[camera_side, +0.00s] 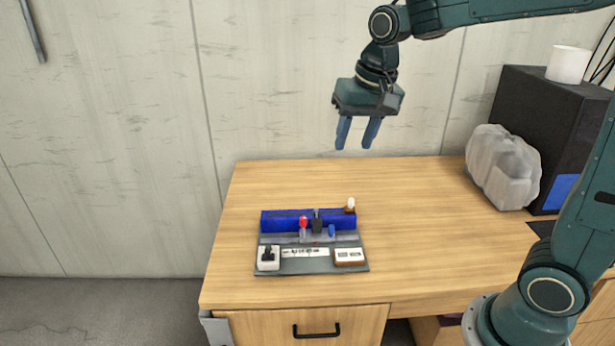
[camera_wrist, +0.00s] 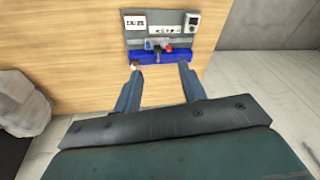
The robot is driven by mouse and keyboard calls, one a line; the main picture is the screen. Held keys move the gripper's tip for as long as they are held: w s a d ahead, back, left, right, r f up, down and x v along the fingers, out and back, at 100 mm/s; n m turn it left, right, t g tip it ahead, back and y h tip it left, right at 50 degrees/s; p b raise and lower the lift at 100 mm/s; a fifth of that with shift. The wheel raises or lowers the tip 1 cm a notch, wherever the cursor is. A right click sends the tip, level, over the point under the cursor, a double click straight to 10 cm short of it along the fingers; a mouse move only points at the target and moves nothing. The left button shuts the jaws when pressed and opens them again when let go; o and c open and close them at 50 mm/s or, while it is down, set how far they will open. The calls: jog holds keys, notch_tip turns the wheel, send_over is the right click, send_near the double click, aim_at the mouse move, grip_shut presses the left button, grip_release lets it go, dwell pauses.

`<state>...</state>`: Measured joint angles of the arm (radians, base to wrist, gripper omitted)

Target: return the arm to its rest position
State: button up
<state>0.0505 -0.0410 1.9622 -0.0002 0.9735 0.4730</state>
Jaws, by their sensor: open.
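My gripper (camera_side: 356,146) hangs above the back of the wooden desk in the side view, fingers pointing down. Its two blue fingers are apart with nothing between them. In the wrist view my gripper (camera_wrist: 159,68) shows open and empty too, with its fingertips in line with the near edge of a panel. The panel (camera_side: 283,268) lies on the desk below my gripper, well apart from it. It carries a blue block (camera_side: 280,221), a red-topped piece (camera_side: 303,222), a dark upright piece (camera_side: 317,225), a small blue piece (camera_side: 332,231) and a white-topped knob (camera_side: 350,204).
The wooden desk (camera_side: 420,225) is clear around the panel. A black box (camera_side: 545,110) with a white cylinder (camera_side: 568,64) on top stands at the right, beside a grey lumpy object (camera_side: 502,166). A pale wall (camera_side: 280,80) stands behind. The air around my gripper is free.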

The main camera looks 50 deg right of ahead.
jog(key=s+a+n+t, duration=0.1)
jog(key=s+n, duration=0.5)
jog(key=s, duration=1.2)
jog(key=shift+s+a+f+t, duration=0.4)
jog(key=shift+f+t, duration=0.05)
jog(key=shift+t, duration=0.45)
